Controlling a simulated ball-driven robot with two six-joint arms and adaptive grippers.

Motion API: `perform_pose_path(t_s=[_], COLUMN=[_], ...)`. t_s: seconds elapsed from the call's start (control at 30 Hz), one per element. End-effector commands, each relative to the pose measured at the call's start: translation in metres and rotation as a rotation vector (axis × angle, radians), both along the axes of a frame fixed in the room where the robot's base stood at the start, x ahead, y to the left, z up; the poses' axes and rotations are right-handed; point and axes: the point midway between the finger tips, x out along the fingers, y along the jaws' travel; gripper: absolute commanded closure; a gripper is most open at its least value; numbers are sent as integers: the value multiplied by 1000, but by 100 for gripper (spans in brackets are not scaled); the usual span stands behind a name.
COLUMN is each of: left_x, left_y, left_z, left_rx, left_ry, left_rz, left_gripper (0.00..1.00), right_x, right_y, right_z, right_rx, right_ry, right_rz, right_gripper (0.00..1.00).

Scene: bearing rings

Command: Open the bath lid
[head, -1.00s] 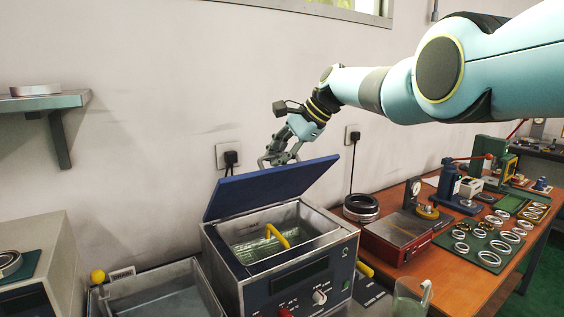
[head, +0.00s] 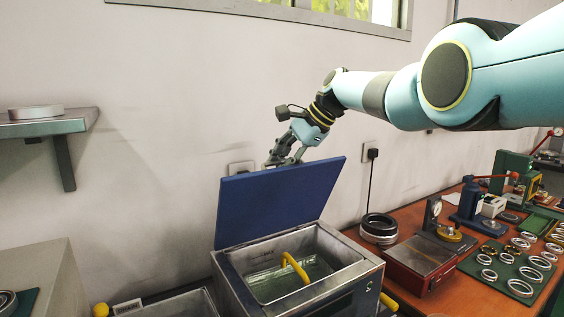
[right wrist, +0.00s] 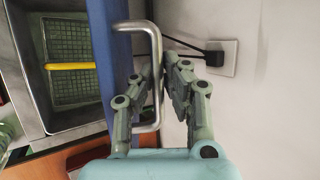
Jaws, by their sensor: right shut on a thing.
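The blue bath lid (head: 278,203) stands raised, tilted steeply up at the back of the metal bath (head: 330,240). In the right wrist view the lid shows edge-on (right wrist: 112,50), with a silver bar handle (right wrist: 155,75) on its outer face. My right gripper (head: 283,160) is behind the lid's top edge. In the right wrist view its fingers (right wrist: 160,80) are shut on the handle. The bath is open, and a basket with a yellow handle (head: 293,268) sits inside. My left gripper is not in view.
A wall socket with a black plug (right wrist: 215,57) is close beside my right gripper. An orange bench (head: 412,265) to the right holds stacked dark rings (head: 379,228), a red-based device (head: 425,262) and a green mat with several rings. A wall shelf (head: 45,128) is at the left.

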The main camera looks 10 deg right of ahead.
Motion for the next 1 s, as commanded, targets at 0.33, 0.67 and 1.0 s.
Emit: perform_pose_path(t_s=[0.33,0.67,1.0], left_x=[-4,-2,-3], left_y=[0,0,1], left_z=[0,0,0], left_rx=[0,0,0], left_ry=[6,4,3], left_rz=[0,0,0], left_gripper=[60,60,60], right_x=[6,3,2], right_y=[4,3,2], right_z=[9,5,1], right_rx=[13,10,9], right_ry=[-28,-17,-11], right_rz=[-4,-4,-3], right_gripper=[100,79,79])
